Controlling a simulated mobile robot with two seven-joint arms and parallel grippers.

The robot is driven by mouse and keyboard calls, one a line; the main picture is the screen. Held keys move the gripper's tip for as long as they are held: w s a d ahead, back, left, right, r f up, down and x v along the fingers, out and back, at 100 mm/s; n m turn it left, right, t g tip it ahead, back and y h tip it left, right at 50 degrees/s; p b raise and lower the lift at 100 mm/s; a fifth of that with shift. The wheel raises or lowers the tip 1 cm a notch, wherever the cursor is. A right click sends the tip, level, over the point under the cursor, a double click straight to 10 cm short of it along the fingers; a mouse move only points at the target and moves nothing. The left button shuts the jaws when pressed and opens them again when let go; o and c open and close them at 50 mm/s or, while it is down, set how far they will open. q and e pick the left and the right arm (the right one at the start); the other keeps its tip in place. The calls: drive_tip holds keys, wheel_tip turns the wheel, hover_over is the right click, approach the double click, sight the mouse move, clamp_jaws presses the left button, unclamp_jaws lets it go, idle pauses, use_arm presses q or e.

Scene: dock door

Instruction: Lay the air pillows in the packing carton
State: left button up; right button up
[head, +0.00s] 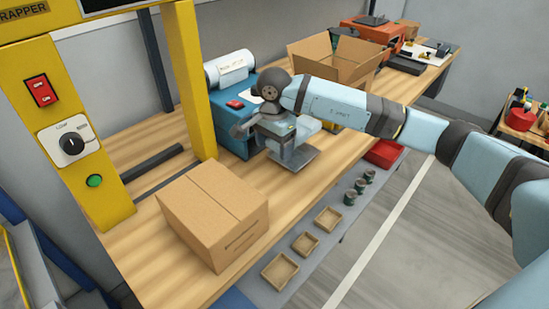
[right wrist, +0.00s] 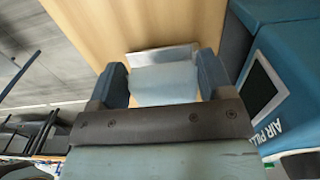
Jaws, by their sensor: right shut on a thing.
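My right gripper (head: 272,138) is beside the blue air pillow machine, over a small metal tray (head: 296,161) on the bench. In the right wrist view the gripper (right wrist: 163,74) is shut on a pale, translucent air pillow (right wrist: 164,86), held between its two fingers. The metal tray (right wrist: 160,56) shows just beyond the pillow. The open packing carton (head: 325,63) stands behind my right forearm with its flaps up. The forearm hides part of it, and its inside is mostly out of sight. My left gripper is in neither view.
The air pillow machine (head: 229,120) carries a white roll (head: 230,67). A closed carton (head: 212,213) stands at the near left, by the yellow wrapper frame (head: 190,75). Small wooden trays (head: 280,271), dark cups (head: 350,197) and a red bin (head: 383,152) line the front edge.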

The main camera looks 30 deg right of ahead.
drive_tip(key=shift+f, duration=2.25)
drive_tip(key=shift+f+b, duration=0.15)
drive_tip(key=shift+b, duration=0.15)
drive_tip(key=o, duration=0.9)
